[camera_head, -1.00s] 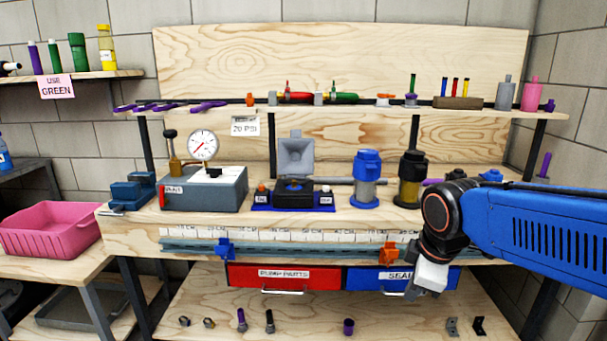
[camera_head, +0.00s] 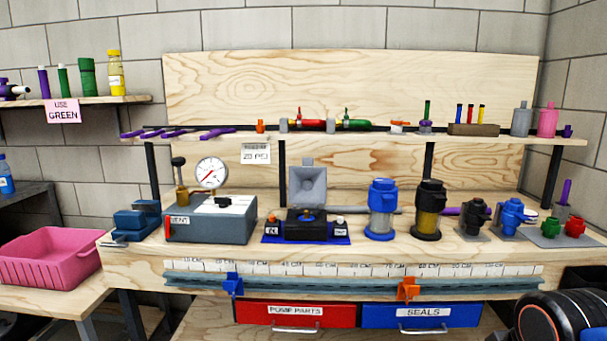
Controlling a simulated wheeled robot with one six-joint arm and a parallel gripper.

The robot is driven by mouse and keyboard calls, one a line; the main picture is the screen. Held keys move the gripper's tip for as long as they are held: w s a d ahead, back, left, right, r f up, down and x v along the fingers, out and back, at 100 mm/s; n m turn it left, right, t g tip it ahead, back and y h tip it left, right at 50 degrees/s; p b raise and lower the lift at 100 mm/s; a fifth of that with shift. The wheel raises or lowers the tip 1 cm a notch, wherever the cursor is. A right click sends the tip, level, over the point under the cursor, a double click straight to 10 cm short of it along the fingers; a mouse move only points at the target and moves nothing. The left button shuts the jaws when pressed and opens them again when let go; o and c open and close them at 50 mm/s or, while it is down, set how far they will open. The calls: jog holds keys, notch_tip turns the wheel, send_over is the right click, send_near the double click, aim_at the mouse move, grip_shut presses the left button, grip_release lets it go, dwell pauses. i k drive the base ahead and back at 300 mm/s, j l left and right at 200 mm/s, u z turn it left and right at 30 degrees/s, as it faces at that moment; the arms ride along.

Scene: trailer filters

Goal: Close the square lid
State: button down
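The square lid (camera_head: 308,184) is grey and stands open, upright at the back of a small black box (camera_head: 305,224). The box sits on a blue mat (camera_head: 272,236) in the middle of the bench, with an orange knob on its top. My gripper is out of the picture. Only a black, rounded part of my arm shows at the bottom right corner, well to the right of and below the lid. Nothing hides the lid.
A gauge box (camera_head: 210,222) stands left of the black box. Blue (camera_head: 382,211) and black (camera_head: 429,211) canisters stand to its right. A shelf (camera_head: 350,137) runs above. An orange clamp (camera_head: 408,289) and a blue clamp (camera_head: 233,285) sit on the front rail. The bench front before the box is clear.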

aim_at(307, 183)
jog(key=i+j, duration=0.95)
jog(key=j, duration=0.3)
jog(key=i+l+z, duration=0.05)
